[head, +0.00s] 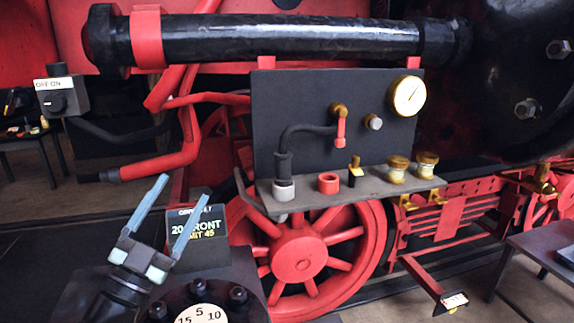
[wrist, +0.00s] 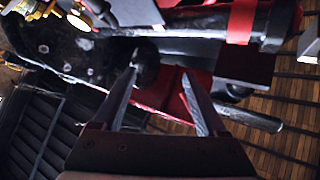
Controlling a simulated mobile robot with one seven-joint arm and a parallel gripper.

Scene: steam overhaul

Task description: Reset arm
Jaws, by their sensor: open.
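My gripper (head: 167,218) is at the lower left of the head view, pointing up with its two blue-grey fingers apart and nothing between them. In the wrist view my gripper (wrist: 163,88) also shows open and empty, with dark and red machine parts beyond its fingers. In the head view it is to the left of the dark panel (head: 300,110) and its shelf (head: 340,193), clear of both.
A gauge (head: 407,96), a red ring (head: 328,183) and brass fittings (head: 397,169) are on the panel and shelf. A red wheel (head: 299,253) stands behind. A switch box (head: 60,97) is at left. A dark table (head: 545,245) is at right.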

